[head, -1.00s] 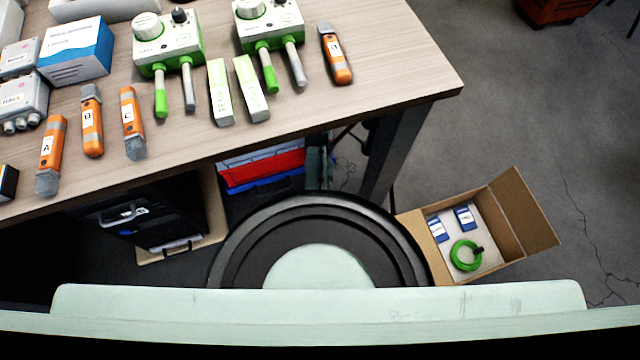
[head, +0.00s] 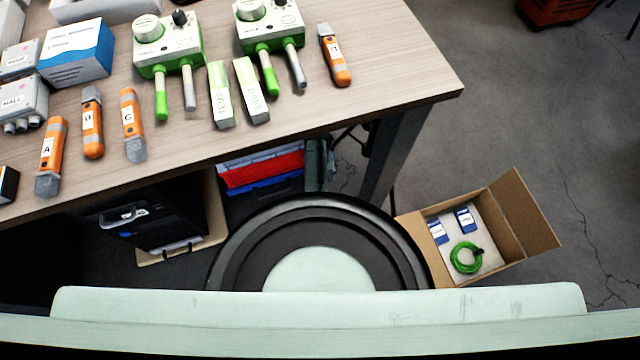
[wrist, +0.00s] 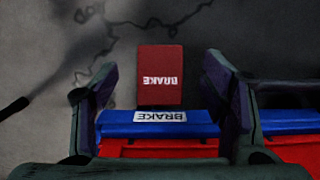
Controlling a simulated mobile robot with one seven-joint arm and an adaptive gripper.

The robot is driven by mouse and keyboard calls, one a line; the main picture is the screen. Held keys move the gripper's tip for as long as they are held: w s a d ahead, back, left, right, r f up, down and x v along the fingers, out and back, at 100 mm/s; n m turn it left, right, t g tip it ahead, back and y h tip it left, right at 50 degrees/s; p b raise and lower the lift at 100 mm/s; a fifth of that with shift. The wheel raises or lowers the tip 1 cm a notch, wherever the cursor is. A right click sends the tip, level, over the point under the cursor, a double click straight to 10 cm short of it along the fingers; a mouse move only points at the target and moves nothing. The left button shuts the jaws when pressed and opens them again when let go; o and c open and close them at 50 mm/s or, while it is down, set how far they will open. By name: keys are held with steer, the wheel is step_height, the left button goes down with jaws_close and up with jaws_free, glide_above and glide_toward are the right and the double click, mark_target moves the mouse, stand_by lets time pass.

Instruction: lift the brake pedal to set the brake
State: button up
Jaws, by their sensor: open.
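The brake pedal (wrist: 160,78) is a red plate with "BRAKE" in white letters, upside down in the wrist view. It projects from the blue edge (wrist: 118,124) of a red and blue unit, just above a white "BRAKE" label (wrist: 161,116). My gripper (wrist: 160,68) is open, with one finger on each side of the pedal and gaps between. Nothing is held. In the head view the red and blue unit (head: 262,172) is under the table, partly hidden. The pedal itself cannot be made out there.
The wooden table (head: 390,70) stands above the unit, with its dark leg (head: 392,150) to the right. An open cardboard box (head: 490,265) lies on the floor at right. A black case (head: 160,220) is left of the unit. Dark floor cracks show in the wrist view.

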steer(key=shift+w+a+r, duration=0.1)
steer(key=shift+w+r, duration=0.05)
steer(key=shift+r, duration=1.5)
